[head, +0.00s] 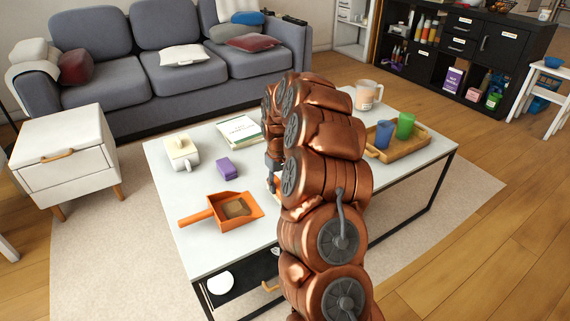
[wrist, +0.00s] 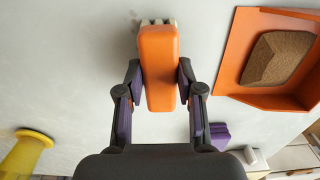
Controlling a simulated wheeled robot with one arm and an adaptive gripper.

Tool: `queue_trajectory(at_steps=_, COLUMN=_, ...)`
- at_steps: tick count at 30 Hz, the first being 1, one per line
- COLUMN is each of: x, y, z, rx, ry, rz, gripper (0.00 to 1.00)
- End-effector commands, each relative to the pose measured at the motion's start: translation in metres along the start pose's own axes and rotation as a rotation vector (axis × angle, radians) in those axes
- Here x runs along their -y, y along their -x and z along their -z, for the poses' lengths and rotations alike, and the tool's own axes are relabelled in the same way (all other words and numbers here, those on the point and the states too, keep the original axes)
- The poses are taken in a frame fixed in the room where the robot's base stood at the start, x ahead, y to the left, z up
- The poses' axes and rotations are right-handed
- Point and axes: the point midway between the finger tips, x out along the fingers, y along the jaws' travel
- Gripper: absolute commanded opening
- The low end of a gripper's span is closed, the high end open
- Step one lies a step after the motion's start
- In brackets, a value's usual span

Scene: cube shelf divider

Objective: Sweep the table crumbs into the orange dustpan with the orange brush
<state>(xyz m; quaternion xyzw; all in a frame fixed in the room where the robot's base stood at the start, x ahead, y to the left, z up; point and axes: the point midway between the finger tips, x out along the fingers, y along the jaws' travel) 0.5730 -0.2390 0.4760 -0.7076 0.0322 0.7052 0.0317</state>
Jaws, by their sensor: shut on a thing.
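My gripper (wrist: 158,90) is shut on the orange brush (wrist: 158,62), with a dark finger on each side of its handle. The brush's pale bristles show at its far end in the wrist view. In the head view my arm hides most of the gripper, and only a sliver of the orange brush (head: 277,184) shows. The orange dustpan (head: 256,212) lies on the white table, its handle pointing left. A brown mass (head: 236,208) lies inside it. In the wrist view the dustpan (wrist: 236,62) is right of the brush, apart from it. I see no loose crumbs on the visible tabletop.
On the table (head: 185,240) are a purple block (head: 227,169), a white mug (head: 182,153), a book (head: 239,130), a pitcher (head: 367,95) and a wooden tray (head: 408,145) with blue and green cups. The tabletop beside the dustpan is clear. A grey sofa stands behind.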

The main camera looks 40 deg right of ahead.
Motion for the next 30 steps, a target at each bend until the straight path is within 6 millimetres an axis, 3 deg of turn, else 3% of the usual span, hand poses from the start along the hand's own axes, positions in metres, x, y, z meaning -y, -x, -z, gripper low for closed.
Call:
queue_trajectory(at_steps=11, x=0.028, y=-0.002, z=-0.006, rx=0.004, ry=-0.009, rz=0.001, gripper=0.0)
queue_trajectory(at_steps=22, x=-0.005, y=-0.001, z=-0.003, rx=0.001, ry=-0.017, rz=0.0, gripper=0.0)
queue_trajectory(at_steps=30, x=0.021, y=0.001, z=-0.005, rx=0.005, ry=-0.01, rz=0.001, gripper=0.0)
